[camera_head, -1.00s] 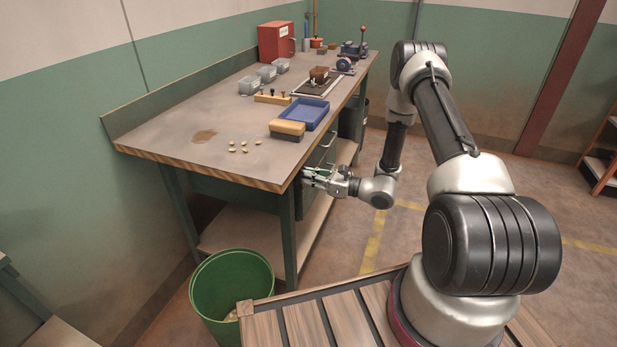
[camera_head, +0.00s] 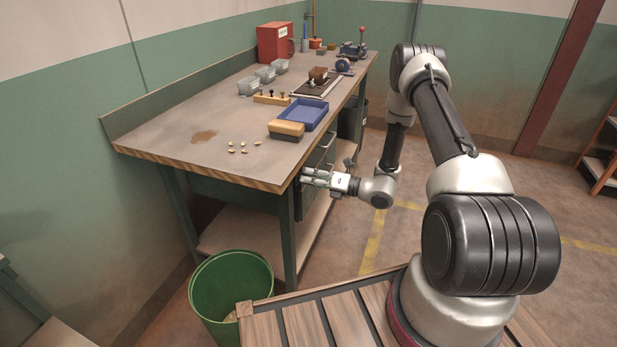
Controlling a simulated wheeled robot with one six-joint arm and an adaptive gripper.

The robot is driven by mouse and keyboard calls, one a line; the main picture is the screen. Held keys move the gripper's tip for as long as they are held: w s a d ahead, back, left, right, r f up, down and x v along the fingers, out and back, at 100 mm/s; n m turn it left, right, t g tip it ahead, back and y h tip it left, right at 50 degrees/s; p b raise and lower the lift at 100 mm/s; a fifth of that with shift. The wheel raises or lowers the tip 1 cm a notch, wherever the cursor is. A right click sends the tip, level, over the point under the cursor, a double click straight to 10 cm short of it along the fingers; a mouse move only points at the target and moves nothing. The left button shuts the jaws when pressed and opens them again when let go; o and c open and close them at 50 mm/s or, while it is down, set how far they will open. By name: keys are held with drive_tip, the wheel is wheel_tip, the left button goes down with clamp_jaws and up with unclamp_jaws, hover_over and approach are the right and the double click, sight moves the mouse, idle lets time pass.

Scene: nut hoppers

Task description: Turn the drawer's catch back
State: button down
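The drawer (camera_head: 319,157) is in the front of the workbench, under the right-hand edge of its top, and only part of its dark front shows. My gripper (camera_head: 304,178) is at the drawer front, just below the bench top's edge, reaching in from the right. Its fingers point left toward the drawer. The catch is not clearly visible; my gripper hides that part of the front. The fingers are too small here to tell whether they are apart or closed on something.
The workbench top (camera_head: 170,142) carries a blue tray (camera_head: 304,113), a sponge-like block (camera_head: 286,130), grey bins and several nuts (camera_head: 244,147). A green bucket (camera_head: 231,285) stands on the floor by the near bench leg. The floor right of the bench is open.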

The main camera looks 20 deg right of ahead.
drive_tip(key=shift+w+d+f+m, duration=0.1)
drive_tip(key=shift+f+m, duration=0.1)
drive_tip(key=shift+m, duration=1.75)
drive_tip(key=shift+f+m, duration=0.15)
drive_tip(key=shift+m, duration=1.8)
drive_tip(key=c, duration=1.7)
unclamp_jaws()
drive_tip(key=shift+o, duration=0.2)
drive_tip(key=v, duration=1.2)
